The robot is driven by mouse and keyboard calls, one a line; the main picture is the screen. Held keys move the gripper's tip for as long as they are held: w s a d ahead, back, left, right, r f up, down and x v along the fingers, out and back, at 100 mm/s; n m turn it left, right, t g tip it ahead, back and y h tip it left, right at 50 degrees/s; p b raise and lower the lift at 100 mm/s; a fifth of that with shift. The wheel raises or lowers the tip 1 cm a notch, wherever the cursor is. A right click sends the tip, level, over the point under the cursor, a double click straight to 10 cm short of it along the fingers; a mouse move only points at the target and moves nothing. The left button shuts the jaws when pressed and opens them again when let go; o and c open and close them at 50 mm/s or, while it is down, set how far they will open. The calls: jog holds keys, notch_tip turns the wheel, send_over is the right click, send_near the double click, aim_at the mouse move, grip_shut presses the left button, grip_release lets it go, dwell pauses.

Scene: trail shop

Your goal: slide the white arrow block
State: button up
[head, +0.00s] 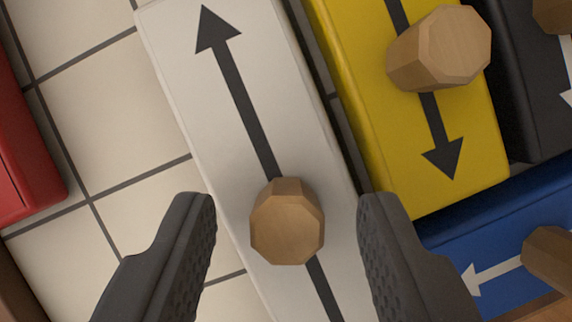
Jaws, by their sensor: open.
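The white arrow block (185,75) runs tilted from the top left to the bottom middle of the head view. A long black arrow on it points to the upper left. A wooden knob (287,222) stands on the block, over the arrow's shaft. My gripper (286,215) is open, with one dark finger to the left of the knob and one to the right. Neither finger appears to touch the knob. The lower end of the white block is out of view.
A yellow block (370,130) with a knob lies close on the right. A blue block (500,220) is at the lower right, a black block (515,100) at the upper right. A red block (25,150) is at the left edge. Bare tiles (120,110) show between red and white.

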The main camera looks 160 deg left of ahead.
aim_at(217, 17)
jog(key=shift+w+f, duration=0.1)
jog(key=shift+f, duration=0.1)
grip_shut()
jog(key=shift+w+r+p, duration=0.1)
jog(key=shift+w+p, duration=0.8)
jog(key=shift+w, duration=0.8)
jog(key=shift+w+p, duration=0.55)
jog(key=shift+w, duration=1)
grip_release()
